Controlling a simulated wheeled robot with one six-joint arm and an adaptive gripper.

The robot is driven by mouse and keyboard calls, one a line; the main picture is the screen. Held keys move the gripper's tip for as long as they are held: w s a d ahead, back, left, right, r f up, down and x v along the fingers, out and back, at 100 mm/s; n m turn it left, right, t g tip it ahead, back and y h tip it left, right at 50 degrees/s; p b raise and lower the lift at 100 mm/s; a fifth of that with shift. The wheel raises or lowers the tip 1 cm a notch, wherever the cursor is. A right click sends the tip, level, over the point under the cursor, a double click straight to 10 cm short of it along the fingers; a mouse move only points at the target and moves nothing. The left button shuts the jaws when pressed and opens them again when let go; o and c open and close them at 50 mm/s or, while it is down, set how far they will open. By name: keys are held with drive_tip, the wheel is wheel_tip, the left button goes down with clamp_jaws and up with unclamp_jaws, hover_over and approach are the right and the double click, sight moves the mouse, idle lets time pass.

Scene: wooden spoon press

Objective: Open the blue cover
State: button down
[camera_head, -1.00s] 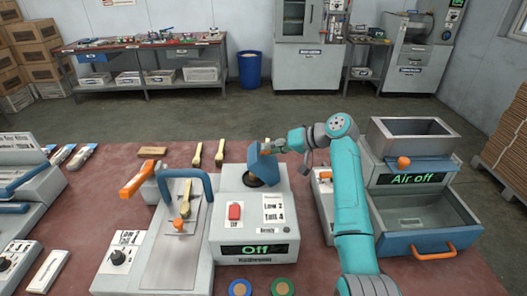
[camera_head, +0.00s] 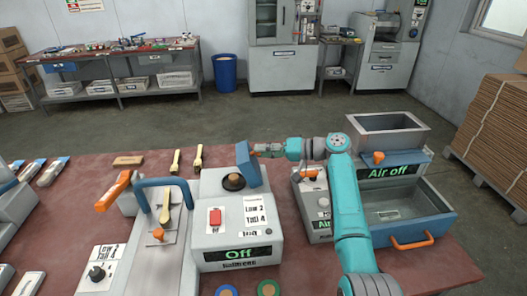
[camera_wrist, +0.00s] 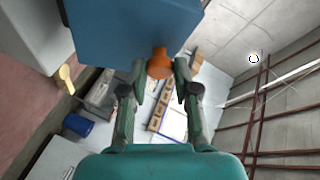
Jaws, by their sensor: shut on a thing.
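The blue cover (camera_head: 248,166) stands steeply raised at the right edge of the grey machine marked Off (camera_head: 236,249). The dark round opening (camera_head: 233,182) in the machine's top is uncovered, to the left of the cover. My gripper (camera_head: 260,150) is at the cover's right side, shut on its small orange knob. In the wrist view the orange knob (camera_wrist: 159,64) sits between my fingertips, with the blue cover (camera_wrist: 130,30) filling the top.
A red button (camera_head: 215,217) and labels are on the machine. To the left is a press with a blue handle (camera_head: 165,183). The Air off machine (camera_head: 394,172) stands on the right, behind my arm.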

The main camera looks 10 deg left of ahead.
drive_tip(key=shift+f, duration=0.1)
drive_tip(key=c, duration=0.8)
unclamp_jaws()
drive_tip(key=shift+c, duration=0.2)
drive_tip(key=shift+d, duration=0.1)
drive_tip(key=v, duration=0.7)
